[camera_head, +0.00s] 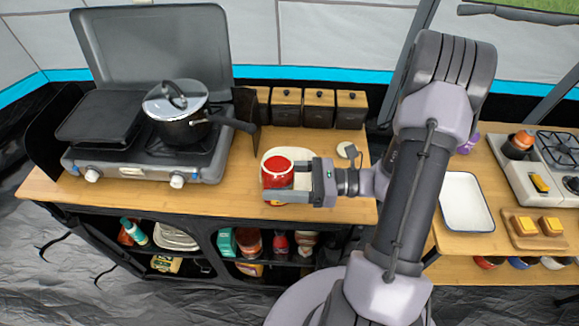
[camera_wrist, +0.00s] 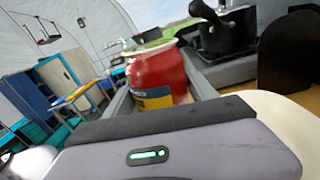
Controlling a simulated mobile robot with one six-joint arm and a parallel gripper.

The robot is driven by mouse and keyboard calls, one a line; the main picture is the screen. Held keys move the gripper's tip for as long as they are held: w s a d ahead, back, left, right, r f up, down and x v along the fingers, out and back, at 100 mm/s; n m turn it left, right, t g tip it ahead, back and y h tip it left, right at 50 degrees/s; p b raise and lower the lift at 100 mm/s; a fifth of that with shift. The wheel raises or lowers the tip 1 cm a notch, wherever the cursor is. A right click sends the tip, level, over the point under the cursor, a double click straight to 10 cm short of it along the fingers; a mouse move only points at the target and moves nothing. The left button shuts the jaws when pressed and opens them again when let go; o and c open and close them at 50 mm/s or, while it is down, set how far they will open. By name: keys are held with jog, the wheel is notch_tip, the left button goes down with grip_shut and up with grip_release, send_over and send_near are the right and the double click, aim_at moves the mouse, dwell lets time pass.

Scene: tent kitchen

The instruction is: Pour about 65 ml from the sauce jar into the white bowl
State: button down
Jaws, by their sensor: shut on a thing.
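The sauce jar (camera_head: 277,174) is an open red jar with red sauce showing at its mouth. In the wrist view the jar (camera_wrist: 157,72) shows a yellow and blue label and looks close to upright. My gripper (camera_head: 287,182) is shut on the jar from the right, one finger on each side. A pale cream-white round dish, apparently the white bowl (camera_head: 299,153), shows behind the jar in the head view, mostly hidden by jar and gripper. A pale rounded edge of it (camera_wrist: 285,115) shows at the right of the wrist view. I cannot tell the jar's height above the counter.
Several wooden canisters (camera_head: 318,107) line the counter's back. A stove (camera_head: 150,155) with a lidded pot (camera_head: 177,118) stands at left, its handle pointing toward the canisters. A white tray (camera_head: 466,202) lies on the right-hand table.

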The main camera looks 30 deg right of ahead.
aim_at(285, 164)
jog(key=m, duration=0.3)
jog(key=shift+w+d+r+t, duration=0.2)
jog(key=shift+w+d+t, duration=0.1)
jog(key=shift+w+d, duration=0.1)
jog(key=shift+w+d+m+t, duration=0.25)
jog(key=shift+m, duration=0.5)
jog(key=shift+w+d+m+t, duration=0.2)
jog(key=shift+m+t, duration=0.05)
jog(key=shift+m, duration=0.5)
jog(key=shift+d+y, duration=0.1)
jog(key=shift+y, duration=0.2)
jog(key=shift+r+m+p, duration=0.6)
jog(key=shift+r+m, duration=0.05)
jog(key=shift+m, duration=0.35)
jog(key=shift+r+t, duration=0.15)
jog(key=shift+t, duration=0.25)
jog(key=shift+m, duration=0.3)
jog(key=shift+w+d+m, duration=0.4)
jog(key=shift+d+m, duration=0.05)
jog(key=shift+m, duration=0.25)
jog(key=shift+f+m+t, duration=0.25)
jog(key=shift+m+t, duration=0.15)
jog(key=shift+m, duration=0.4)
